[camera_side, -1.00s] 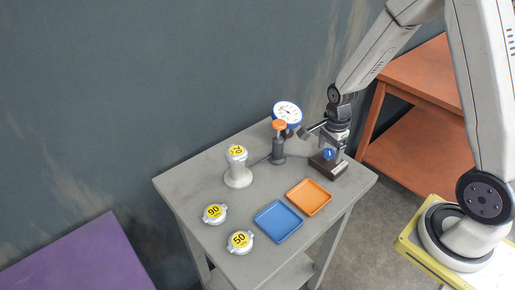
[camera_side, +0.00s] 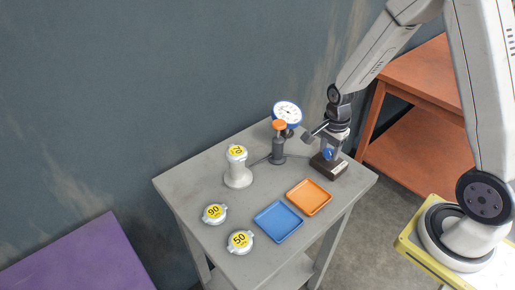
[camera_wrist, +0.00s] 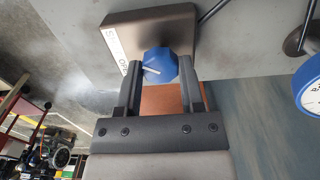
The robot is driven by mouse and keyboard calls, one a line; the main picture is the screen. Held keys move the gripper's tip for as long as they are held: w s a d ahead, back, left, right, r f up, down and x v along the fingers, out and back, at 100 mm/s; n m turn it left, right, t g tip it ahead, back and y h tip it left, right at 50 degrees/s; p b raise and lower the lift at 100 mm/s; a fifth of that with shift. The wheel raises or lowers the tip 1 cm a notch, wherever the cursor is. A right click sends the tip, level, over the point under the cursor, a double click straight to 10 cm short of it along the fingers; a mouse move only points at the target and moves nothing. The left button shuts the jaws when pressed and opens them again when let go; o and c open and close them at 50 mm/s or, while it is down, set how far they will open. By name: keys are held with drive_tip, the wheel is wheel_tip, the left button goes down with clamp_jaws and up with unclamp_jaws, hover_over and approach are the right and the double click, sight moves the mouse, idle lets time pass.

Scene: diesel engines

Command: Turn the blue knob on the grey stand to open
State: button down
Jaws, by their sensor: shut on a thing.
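The grey table also holds an orange tray (camera_side: 309,197), a blue tray (camera_side: 278,222), a white pedestal (camera_side: 238,172) and caps marked 90 (camera_side: 214,214) and 50 (camera_side: 240,242).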

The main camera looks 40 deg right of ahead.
drive_tip(key=n, duration=1.1)
drive_tip(key=shift+n, duration=0.3)
drive_tip(key=n, duration=0.4)
idle(0.4)
drive_tip(key=shift+c, duration=1.1)
unclamp_jaws()
